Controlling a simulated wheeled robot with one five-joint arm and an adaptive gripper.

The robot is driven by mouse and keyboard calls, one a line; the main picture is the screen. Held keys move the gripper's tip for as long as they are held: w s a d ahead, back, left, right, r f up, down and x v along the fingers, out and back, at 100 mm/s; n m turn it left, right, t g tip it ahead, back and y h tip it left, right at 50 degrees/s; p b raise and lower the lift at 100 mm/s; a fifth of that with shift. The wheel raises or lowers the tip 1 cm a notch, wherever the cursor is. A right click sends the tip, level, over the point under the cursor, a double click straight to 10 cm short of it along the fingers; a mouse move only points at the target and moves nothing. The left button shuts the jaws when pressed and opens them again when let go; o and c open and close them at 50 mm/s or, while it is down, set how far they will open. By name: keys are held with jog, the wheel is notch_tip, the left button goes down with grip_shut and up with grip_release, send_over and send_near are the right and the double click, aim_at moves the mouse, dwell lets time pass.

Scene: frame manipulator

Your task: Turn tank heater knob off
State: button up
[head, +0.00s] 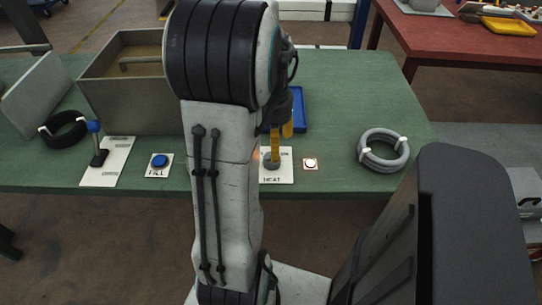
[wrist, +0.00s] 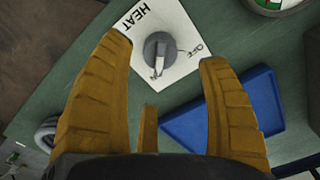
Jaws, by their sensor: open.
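The grey heater knob (head: 271,163) sits on a white plate marked HEAT near the front edge of the green table. In the wrist view the knob (wrist: 160,48) shows a white pointer aimed down the picture, away from the small label at its right that seems to read OFF. My gripper (head: 281,143) has yellow fingers and hangs over the plate just behind the knob. In the wrist view my gripper (wrist: 167,52) is open, with the knob between its fingertips in the picture. Contact cannot be told. My arm hides the plate's left part in the head view.
A pale round indicator (head: 310,164) is right of the plate. A blue tray (wrist: 260,98) lies beside the right finger. A blue FILL button (head: 159,161), a blue-knobbed lever (head: 94,128) and a grey bin (head: 125,98) are left; a hose coil (head: 365,150) is right.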

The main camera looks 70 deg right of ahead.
jog(key=shift+f+b, duration=0.45)
jog(key=shift+f, duration=2.9)
jog(key=c, duration=1.2)
